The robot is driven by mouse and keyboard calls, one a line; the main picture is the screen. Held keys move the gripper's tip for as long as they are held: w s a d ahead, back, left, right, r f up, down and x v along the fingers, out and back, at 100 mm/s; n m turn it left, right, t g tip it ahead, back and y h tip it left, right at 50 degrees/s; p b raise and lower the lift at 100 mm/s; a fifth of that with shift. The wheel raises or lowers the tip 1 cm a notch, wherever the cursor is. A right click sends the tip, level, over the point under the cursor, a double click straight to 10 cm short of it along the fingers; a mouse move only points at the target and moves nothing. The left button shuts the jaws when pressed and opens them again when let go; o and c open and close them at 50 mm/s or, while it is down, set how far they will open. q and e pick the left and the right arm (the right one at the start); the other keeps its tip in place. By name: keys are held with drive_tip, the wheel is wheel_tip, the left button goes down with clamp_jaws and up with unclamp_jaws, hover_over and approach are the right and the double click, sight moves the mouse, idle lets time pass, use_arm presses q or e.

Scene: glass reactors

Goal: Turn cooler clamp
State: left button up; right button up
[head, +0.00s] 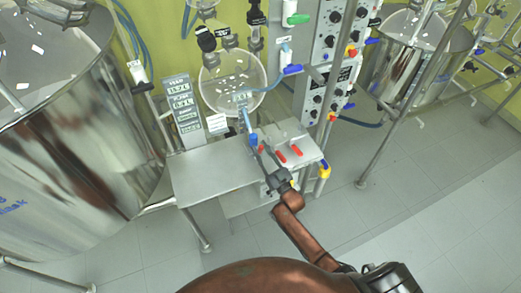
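My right gripper (266,154) reaches up from the lower right over a small steel table (215,175). Its fingertips are close to a blue fitting (253,140) under a round glass vessel (232,85). I cannot tell whether they touch it, or whether the fingers are open or shut. Red handles (281,157) and (296,150) lie just right of the fingers. Another blue handle (291,69) sits higher, right of the vessel. Which of these is the cooler clamp is not clear. My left gripper is not in view.
A large steel tank (75,150) fills the left side. A smaller steel vessel (400,70) stands at the back right behind metal posts. A control panel (325,60) with black knobs rises behind the table. The tiled floor (420,200) at right is clear.

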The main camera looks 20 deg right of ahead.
drive_tip(key=shift+o, duration=0.7)
drive_tip(key=v, duration=1.2)
drive_tip(key=shift+d, duration=0.1)
drive_tip(key=shift+c, duration=0.5)
